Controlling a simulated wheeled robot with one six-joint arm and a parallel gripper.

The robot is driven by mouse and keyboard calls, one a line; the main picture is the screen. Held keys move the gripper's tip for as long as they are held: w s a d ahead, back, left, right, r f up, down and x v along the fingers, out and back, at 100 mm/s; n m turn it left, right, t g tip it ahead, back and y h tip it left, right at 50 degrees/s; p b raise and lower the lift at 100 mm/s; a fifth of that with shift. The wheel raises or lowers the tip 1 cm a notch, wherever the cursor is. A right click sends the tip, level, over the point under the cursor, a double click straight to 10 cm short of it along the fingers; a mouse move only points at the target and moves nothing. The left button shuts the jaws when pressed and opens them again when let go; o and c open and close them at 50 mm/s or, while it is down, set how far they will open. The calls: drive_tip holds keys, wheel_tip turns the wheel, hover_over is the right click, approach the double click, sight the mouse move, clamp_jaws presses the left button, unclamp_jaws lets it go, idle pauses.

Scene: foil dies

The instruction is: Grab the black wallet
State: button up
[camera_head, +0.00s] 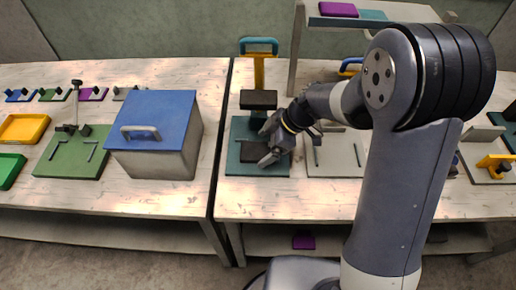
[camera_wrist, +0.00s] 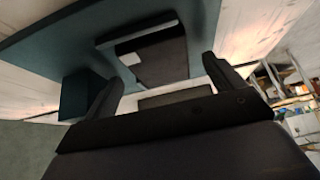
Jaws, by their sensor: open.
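The black wallet (camera_head: 254,151) lies flat on a teal board on the left part of the right-hand table, partly covered by my gripper in the head view. My gripper (camera_head: 266,145) is low over the board at the wallet's right side. In the wrist view, a dark flat piece with a pale patch, which looks like the wallet (camera_wrist: 160,58), shows on the teal board (camera_wrist: 65,40), just ahead of and between the fingers. My gripper (camera_wrist: 160,84) is open, with a wide gap and nothing held. I cannot tell whether a finger touches the wallet.
A press with a black block (camera_head: 258,99), yellow post and teal handle (camera_head: 259,43) stands just behind the wallet. A pale board (camera_head: 345,165) lies to the right. A blue-lidded grey box (camera_head: 155,130) stands on the left table. A shelf (camera_head: 385,12) rises behind my arm.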

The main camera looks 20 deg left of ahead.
drive_tip(key=shift+s+a+f, duration=0.1)
drive_tip(key=shift+a+f, duration=0.25)
drive_tip(key=shift+f, duration=0.2)
drive_tip(key=shift+c, duration=0.3)
drive_tip(key=c, duration=1)
drive_tip(key=shift+r+b, duration=0.15)
drive_tip(key=shift+b, duration=0.15)
